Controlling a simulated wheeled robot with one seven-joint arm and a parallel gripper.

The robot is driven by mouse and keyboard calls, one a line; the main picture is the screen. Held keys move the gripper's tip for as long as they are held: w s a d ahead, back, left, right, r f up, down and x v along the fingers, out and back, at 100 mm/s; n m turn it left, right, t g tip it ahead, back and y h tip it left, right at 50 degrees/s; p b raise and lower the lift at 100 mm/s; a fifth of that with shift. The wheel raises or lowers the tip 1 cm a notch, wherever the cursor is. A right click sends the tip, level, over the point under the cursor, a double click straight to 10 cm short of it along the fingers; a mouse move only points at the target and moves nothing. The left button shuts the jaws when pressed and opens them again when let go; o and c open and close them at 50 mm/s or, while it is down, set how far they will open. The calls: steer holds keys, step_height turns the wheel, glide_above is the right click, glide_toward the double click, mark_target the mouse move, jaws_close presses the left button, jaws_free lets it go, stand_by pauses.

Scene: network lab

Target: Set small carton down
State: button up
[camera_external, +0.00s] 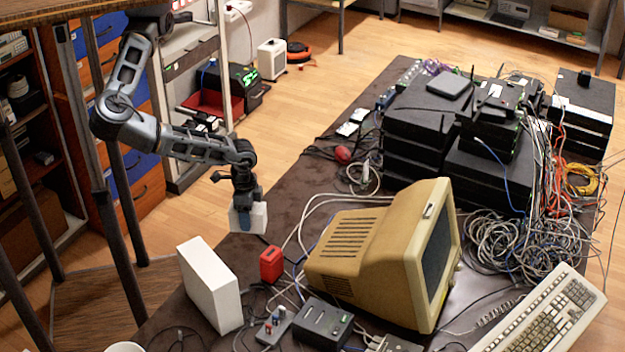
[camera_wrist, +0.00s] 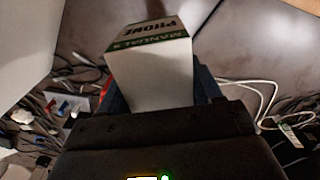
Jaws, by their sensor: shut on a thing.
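The small carton (camera_external: 257,218) is a white box held in my gripper (camera_external: 243,212) near the left edge of the table. In the wrist view the carton (camera_wrist: 152,75) fills the space between my fingers and shows a green band with the words "MANUALS" and "PHONE". My gripper (camera_wrist: 155,95) is shut on it, with a blue finger at each side. The carton's underside is hidden, so I cannot tell whether it touches the table (camera_external: 305,188).
A larger white box (camera_external: 210,285) stands in front of the carton, and a red block (camera_external: 271,264) sits close by. A beige monitor (camera_external: 385,255), cables and stacked black devices (camera_external: 425,115) crowd the right. Bare tabletop lies behind the carton.

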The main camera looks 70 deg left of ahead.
steer(key=w+a+f, duration=0.1)
steer(key=w+f, duration=0.1)
steer(key=w, duration=0.1)
steer(key=w+a+f, duration=0.2)
steer(key=w, duration=0.1)
steer(key=w+a+f+p, duration=0.1)
steer(key=w+a+f, duration=0.1)
steer(key=w, duration=0.1)
steer(key=shift+w+f, duration=0.2)
steer(key=shift+f, duration=0.05)
steer(key=shift+f+p, duration=0.35)
steer(key=shift+f, duration=1.6)
steer(key=o, duration=1.2)
steer(key=shift+f, duration=0.1)
steer(key=shift+c, duration=0.2)
step_height(320, 180, up, 12)
steer(key=shift+b, duration=0.3)
